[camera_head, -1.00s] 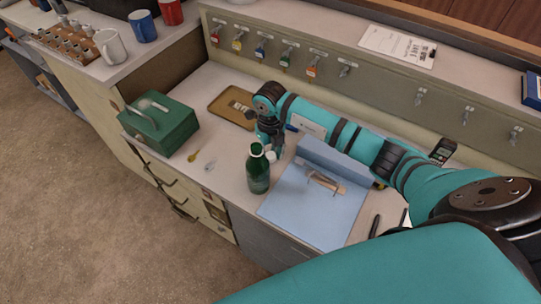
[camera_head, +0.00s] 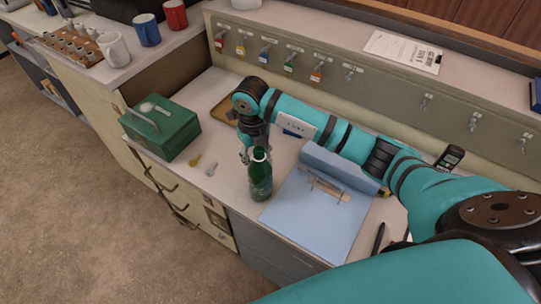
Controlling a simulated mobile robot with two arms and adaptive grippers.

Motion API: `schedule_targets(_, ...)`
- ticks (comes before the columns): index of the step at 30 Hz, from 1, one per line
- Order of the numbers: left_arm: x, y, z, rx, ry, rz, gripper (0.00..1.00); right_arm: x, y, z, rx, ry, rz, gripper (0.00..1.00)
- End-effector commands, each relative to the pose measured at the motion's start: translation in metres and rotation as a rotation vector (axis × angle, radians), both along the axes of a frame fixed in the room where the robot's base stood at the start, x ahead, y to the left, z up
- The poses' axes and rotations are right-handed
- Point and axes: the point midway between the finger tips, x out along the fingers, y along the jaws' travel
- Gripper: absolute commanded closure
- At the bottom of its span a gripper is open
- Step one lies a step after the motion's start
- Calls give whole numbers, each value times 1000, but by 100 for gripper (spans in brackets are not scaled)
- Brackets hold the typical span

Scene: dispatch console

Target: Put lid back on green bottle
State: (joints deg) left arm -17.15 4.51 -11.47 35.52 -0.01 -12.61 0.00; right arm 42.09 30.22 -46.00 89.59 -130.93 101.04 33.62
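The green bottle (camera_head: 260,178) stands upright near the front edge of the desk, left of the blue mat. Its mouth shows a pale rim, and I cannot make out a lid on it. My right gripper (camera_head: 247,154) points down just behind and left of the bottle's neck. Its fingers are small and partly hidden by the bottle, so their opening and any contact are unclear. I cannot pick out a separate lid; it may be hidden behind the bottle or in the fingers. My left gripper is not in view.
A green cash box (camera_head: 160,128) stands to the left, with a yellow key (camera_head: 195,160) and a grey key (camera_head: 211,169) near it. A brown tray (camera_head: 222,112) lies behind my gripper. The blue mat (camera_head: 312,225) lies right of the bottle. Key hooks line the back panel.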

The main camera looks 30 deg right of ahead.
Motion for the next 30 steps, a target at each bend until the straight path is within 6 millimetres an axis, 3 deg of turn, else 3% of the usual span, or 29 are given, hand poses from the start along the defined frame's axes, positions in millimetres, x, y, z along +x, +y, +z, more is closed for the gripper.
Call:
schedule_targets(1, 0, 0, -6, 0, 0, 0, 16, 0, 15, -1, 2, -1, 5, 79)
schedule_targets(6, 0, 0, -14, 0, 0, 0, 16, 0, 52, 3, 1, -1, 5, 79)
schedule_targets(13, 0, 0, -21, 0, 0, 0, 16, 0, 88, 7, 1, 0, 1, 79)
schedule_targets(20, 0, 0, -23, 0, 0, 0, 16, 0, 104, 9, -1, 1, 0, 79)
schedule_targets(30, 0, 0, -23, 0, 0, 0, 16, 0, 105, 10, -1, 1, -1, 79)
